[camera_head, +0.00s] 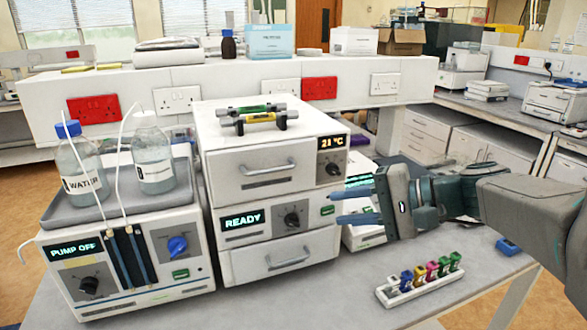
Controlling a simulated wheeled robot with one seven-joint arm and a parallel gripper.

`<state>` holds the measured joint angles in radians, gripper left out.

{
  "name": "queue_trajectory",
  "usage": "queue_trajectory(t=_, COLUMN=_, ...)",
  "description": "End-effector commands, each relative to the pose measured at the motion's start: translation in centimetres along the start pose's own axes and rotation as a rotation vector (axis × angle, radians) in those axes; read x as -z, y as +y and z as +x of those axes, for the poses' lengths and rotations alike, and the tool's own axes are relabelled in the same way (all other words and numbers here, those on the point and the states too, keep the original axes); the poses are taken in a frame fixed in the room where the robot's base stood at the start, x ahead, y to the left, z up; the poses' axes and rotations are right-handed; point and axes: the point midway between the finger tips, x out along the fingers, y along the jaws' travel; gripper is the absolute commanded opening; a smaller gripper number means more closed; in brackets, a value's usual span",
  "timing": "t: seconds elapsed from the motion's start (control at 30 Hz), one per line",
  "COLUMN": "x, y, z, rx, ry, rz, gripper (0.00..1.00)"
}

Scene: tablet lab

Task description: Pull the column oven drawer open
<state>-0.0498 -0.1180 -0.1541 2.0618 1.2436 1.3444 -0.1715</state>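The column oven is the top unit of a white stack, with a display reading 21 °C. Its drawer front (264,168) carries a grey bar handle (267,168) and looks closed, flush with the unit. My gripper (338,208) is right of the stack, its two blue fingers pointing left, spread apart with nothing visible between them. It is lower than the oven handle and to its right, apart from it in the picture. Its exact distance from the stack front is hard to tell.
Below the oven are a READY unit (265,222) and another handled drawer (285,262). Two columns (258,113) lie on top. A pump (125,268) with two bottles stands left. A vial rack (405,290) sits front right. Bench in front of the stack is clear.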

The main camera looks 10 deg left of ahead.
Motion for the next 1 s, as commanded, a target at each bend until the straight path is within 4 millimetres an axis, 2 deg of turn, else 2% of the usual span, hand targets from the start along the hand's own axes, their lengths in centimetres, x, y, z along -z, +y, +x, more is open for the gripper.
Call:
queue_trajectory(t=0.03, x=0.7, y=-1.4, z=-0.1, rx=0.059, ry=-0.005, rz=0.005, gripper=0.31)
queue_trajectory(t=0.13, x=1.6, y=-3.6, z=-0.4, rx=0.15, ry=-0.011, rz=0.006, gripper=0.31)
queue_trajectory(t=0.27, x=2.2, y=-4.9, z=-0.6, rx=0.207, ry=-0.013, rz=0.005, gripper=0.31)
queue_trajectory(t=0.37, x=2.2, y=-5.4, z=0.0, rx=0.219, ry=-0.016, rz=0.004, gripper=0.31)
queue_trajectory(t=0.47, x=2.1, y=-5.7, z=1.4, rx=0.217, ry=-0.018, rz=0.006, gripper=0.31)
queue_trajectory(t=0.8, x=2.0, y=-7.3, z=8.4, rx=0.215, ry=-0.018, rz=0.007, gripper=0.31)
queue_trajectory(t=1.0, x=2.0, y=-7.8, z=11.4, rx=0.215, ry=-0.016, rz=0.006, gripper=0.31)
